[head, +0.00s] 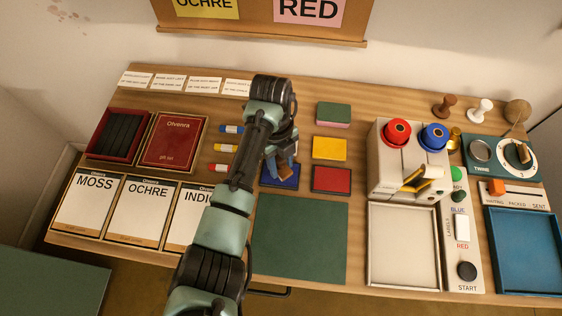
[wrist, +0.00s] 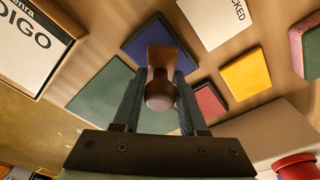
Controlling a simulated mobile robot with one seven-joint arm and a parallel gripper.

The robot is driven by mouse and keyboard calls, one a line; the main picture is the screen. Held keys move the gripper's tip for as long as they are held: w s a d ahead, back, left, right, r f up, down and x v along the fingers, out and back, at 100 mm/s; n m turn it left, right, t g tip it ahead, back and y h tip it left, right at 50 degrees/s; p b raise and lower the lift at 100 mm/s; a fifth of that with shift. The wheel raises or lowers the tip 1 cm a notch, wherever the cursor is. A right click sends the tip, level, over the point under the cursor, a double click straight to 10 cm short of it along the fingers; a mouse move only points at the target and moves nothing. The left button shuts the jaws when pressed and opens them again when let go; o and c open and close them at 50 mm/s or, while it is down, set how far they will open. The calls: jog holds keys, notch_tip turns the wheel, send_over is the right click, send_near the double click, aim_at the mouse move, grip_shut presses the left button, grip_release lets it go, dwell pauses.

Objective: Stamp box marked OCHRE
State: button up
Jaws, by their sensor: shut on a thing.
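The OCHRE box (head: 141,212) lies flat at the front left between the MOSS box (head: 86,205) and the INDIGO box (head: 188,222). My gripper (head: 284,160) is shut on a brown-handled stamp (wrist: 159,90), which is also partly visible in the head view (head: 289,171). The stamp is over the blue pad (head: 279,181), which also shows behind it in the wrist view (wrist: 143,45). I cannot tell whether the stamp touches the pad; its lower end is hidden.
A yellow pad (head: 330,148), a red pad (head: 332,180) and a green-pink block (head: 334,113) are right of my gripper. A bare green mat (head: 300,240) lies in front. The machine with red and blue knobs (head: 399,165) and a blue tray (head: 526,250) stand at the right.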

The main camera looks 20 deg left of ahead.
jog(key=shift+r+p, duration=2)
jog(key=shift+r, duration=0.45)
